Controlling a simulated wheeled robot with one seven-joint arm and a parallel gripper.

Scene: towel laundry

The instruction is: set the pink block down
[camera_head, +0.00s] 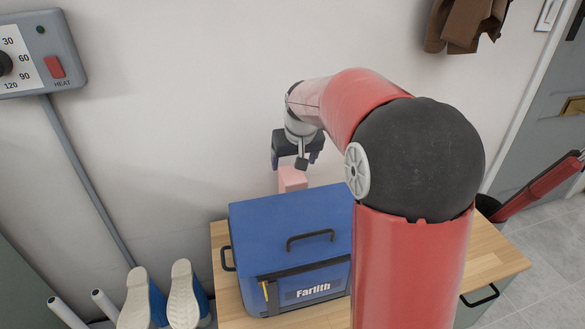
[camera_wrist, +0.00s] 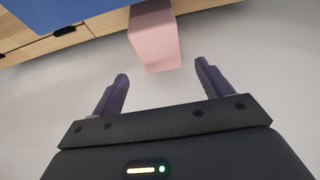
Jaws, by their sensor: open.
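The pink block (camera_head: 292,179) shows at the back edge of the blue box (camera_head: 285,222) in the head view. Its lower part is hidden behind the box, so I cannot tell what it rests on. In the wrist view the pink block (camera_wrist: 155,42) lies beyond the fingertips, beside the blue box (camera_wrist: 55,14). My gripper (camera_head: 297,160) is just above the block in the head view. In the wrist view my gripper (camera_wrist: 162,72) has its two dark fingers wide apart, with nothing between them. The block looks clear of both fingers.
The blue box stands on a wooden table (camera_head: 488,262); my red arm covers much of its right side. A pale wall (camera_head: 170,130) is close behind. A heater control (camera_head: 40,52) hangs at the upper left, and shoes (camera_head: 165,295) are at the lower left.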

